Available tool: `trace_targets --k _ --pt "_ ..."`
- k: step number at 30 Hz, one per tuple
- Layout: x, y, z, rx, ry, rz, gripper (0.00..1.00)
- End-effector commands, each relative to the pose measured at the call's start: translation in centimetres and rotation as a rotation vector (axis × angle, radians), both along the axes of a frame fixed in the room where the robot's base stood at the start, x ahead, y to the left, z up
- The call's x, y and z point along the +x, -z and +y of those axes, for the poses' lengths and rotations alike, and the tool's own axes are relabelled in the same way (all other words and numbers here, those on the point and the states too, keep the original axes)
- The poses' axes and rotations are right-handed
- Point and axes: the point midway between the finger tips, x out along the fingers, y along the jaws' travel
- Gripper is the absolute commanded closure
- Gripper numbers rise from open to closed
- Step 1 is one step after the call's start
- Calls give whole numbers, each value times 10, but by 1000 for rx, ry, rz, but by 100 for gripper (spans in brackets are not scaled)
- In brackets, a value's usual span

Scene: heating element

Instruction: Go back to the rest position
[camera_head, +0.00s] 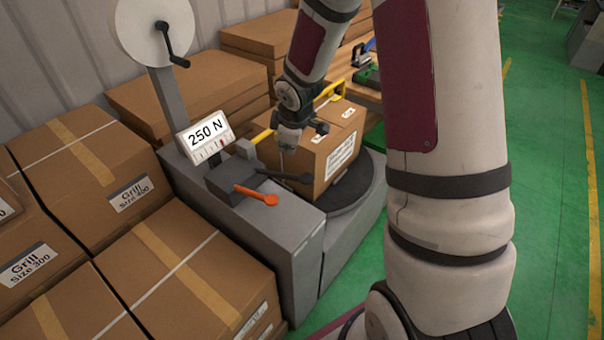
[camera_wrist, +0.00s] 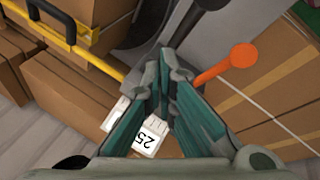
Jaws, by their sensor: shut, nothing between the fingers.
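My gripper (camera_wrist: 165,85) is shut and empty in the wrist view, with its two teal fingers together. In the head view my gripper (camera_head: 287,150) hangs at the end of my arm, above the machine and in front of the cardboard box on its round plate. The grey machine (camera_head: 305,235) has a "250 N" display (camera_head: 208,137), an orange-ended lever (camera_head: 258,195) and a black-ended lever (camera_head: 287,175). The orange lever end also shows in the wrist view (camera_wrist: 243,56), right of the fingers. Whether the fingertips touch anything cannot be told.
A box (camera_head: 340,150) stands on the round dark plate (camera_head: 352,192), beside a yellow rail (camera_head: 262,137). Stacked boxes (camera_head: 185,265) fill the left and back. A white reel with a crank (camera_head: 150,30) rises behind the machine. Green floor (camera_head: 545,150) is free at the right.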

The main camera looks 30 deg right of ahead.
Motion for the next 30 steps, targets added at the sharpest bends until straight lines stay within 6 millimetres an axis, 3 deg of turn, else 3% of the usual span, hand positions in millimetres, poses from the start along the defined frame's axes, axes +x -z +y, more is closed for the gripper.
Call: trace_targets --k 20,23,30 --pt "-1 -5 0 -2 7 -5 100" --pt "-5 -24 1 -5 42 -14 100" --pt "-45 -107 10 18 237 -57 100"
